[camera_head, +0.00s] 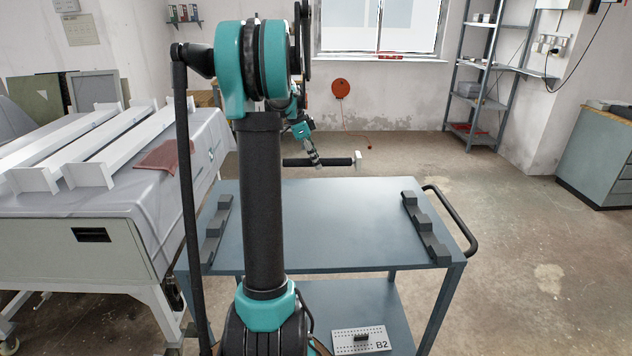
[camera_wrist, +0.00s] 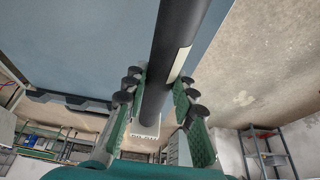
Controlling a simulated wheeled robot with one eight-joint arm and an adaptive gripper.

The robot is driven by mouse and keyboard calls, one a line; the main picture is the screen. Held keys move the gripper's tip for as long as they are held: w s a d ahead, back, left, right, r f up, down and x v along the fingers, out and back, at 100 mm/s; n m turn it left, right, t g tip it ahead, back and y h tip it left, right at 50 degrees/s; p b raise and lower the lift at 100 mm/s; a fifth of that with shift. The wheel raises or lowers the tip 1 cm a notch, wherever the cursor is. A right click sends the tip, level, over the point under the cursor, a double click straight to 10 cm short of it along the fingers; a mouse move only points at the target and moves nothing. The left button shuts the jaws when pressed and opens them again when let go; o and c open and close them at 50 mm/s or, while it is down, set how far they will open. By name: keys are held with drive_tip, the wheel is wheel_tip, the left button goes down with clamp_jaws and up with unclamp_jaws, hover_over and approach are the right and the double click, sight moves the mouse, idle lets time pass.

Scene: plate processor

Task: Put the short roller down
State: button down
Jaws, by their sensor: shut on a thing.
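The short roller (camera_head: 335,161) is a dark cylinder with a pale block at its right end in the head view. It hangs roughly level, above and near the far edge of the blue-grey cart top (camera_head: 320,220). My gripper (camera_head: 315,159) is shut on the roller. In the wrist view the roller (camera_wrist: 181,35) passes between the green-padded fingers, my gripper (camera_wrist: 158,98) closed around it, with a white end piece beyond. Two dark notched racks stand on the cart top, the left rack (camera_head: 217,230) and the right rack (camera_head: 428,235). Both look empty.
The cart top between the racks is clear. A push handle (camera_head: 455,215) sticks out at the cart's right. The lower shelf holds a B2 plate (camera_head: 361,341). A covered table with white beams (camera_head: 120,145) stands close on the left. Open floor lies right.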

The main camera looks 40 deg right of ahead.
drive_tip(key=shift+f, duration=4.15)
drive_tip(key=c, duration=1.2)
unclamp_jaws()
drive_tip(key=shift+f, duration=0.1)
drive_tip(key=v, duration=1.2)
